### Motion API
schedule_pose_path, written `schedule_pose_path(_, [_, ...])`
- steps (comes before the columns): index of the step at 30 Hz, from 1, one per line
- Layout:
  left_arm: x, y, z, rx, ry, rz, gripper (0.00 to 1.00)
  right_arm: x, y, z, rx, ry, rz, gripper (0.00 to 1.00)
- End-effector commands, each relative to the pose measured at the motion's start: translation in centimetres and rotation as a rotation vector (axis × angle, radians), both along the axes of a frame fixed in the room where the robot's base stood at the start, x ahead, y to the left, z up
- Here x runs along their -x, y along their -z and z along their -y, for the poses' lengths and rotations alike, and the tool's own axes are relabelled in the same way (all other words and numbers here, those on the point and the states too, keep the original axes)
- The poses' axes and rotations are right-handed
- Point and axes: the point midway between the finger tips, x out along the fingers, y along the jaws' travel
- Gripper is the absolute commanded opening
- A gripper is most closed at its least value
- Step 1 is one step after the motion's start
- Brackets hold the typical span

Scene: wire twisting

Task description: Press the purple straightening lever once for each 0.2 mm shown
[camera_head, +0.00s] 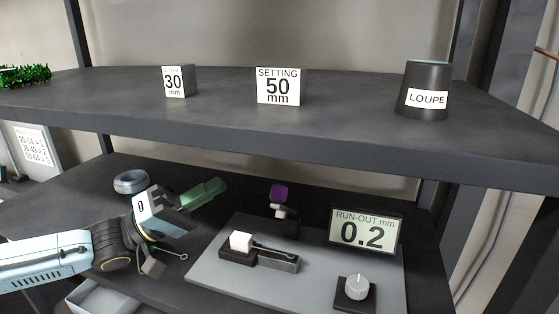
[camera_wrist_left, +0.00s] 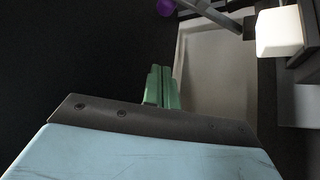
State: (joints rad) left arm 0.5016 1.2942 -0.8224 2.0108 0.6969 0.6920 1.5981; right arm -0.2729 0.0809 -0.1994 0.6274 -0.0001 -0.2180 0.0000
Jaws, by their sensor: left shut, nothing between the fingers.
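The closed fingers also show in the left wrist view (camera_wrist_left: 161,88). My right gripper is not in view.
The grey plate (camera_head: 215,275) carries a black fixture with a white block (camera_head: 241,241) and a knob (camera_head: 357,286). A ring (camera_head: 130,182) lies behind my left arm. The upper shelf (camera_head: 220,103) holds 30 mm and 50 mm setting blocks and a loupe (camera_head: 427,82).

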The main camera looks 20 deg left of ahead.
Motion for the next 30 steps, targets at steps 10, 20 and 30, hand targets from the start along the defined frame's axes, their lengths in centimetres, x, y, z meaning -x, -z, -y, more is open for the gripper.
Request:
schedule_pose_path(10, [0.0, 0.0, 0.0, -0.001, -0.001, 0.0, 0.0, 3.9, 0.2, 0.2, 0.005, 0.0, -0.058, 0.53])
schedule_pose_path(20, [-1.3, -1.4, 2.1, 0.004, 0.002, 0.004, 0.0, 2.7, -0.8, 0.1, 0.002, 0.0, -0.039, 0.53])
schedule_pose_path(30, [-4.9, -4.6, 7.7, 0.003, 0.002, 0.003, 0.0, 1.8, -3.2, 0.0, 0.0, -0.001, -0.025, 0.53])
